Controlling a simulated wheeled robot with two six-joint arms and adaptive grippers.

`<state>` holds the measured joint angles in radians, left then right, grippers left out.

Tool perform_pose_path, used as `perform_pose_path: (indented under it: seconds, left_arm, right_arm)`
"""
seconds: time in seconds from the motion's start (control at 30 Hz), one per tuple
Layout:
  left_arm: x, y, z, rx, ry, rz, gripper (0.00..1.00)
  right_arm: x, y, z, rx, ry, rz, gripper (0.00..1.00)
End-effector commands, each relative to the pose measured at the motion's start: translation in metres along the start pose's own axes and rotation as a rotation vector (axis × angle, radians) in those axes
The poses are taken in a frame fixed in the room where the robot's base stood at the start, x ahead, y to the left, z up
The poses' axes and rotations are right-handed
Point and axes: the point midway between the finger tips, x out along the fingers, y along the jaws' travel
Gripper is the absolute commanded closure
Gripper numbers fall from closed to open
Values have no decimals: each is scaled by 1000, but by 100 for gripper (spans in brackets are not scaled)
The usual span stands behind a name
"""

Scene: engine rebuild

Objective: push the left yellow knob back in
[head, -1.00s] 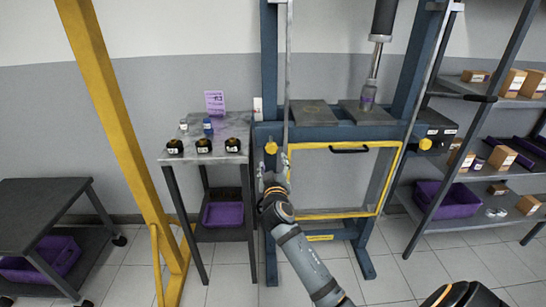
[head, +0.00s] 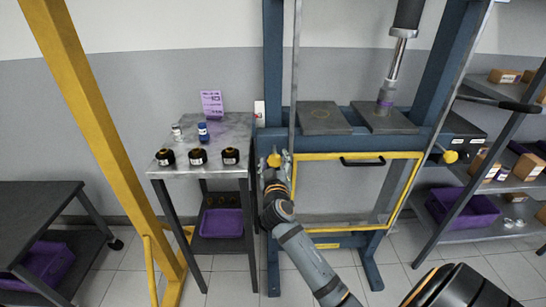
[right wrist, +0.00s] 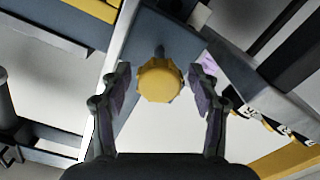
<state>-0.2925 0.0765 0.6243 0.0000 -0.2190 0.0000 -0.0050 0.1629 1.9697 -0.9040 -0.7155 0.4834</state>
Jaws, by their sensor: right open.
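The left yellow knob (head: 274,160) is on the left post of the blue press frame (head: 272,100). In the right wrist view the knob (right wrist: 160,80) stands out on a short dark stem, near the middle of the picture. My right gripper (right wrist: 162,85) is open, with one finger on each side of the knob and a gap to both. In the head view my right gripper (head: 277,168) is just below and beside the knob, small and partly hidden by its own wrist. The right yellow knob (head: 450,157) is on the other post. My left gripper is not in view.
A yellow-framed guard (head: 325,156) with a black handle is right of my right gripper. A small table (head: 232,128) with several dark round parts stands left of the press. A yellow post (head: 85,110) and a shelf (head: 500,205) stand further out.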

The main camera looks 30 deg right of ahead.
Motion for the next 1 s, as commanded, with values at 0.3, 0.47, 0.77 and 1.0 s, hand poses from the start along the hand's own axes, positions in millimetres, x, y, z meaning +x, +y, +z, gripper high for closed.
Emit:
perform_pose_path:
  seconds: [0.3, 0.47, 0.77, 1.0]
  left_arm:
    - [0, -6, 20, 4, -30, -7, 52]
    - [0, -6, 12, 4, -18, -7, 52]
    - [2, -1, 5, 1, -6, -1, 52]
    - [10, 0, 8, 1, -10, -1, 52]
  right_arm:
    - [0, 0, 0, 0, 0, 0, 75]
    - [0, 0, 0, 0, -1, -1, 97]
    - [5, -1, 1, 0, 0, 0, 100]
    - [31, 0, 1, 0, 0, 2, 100]
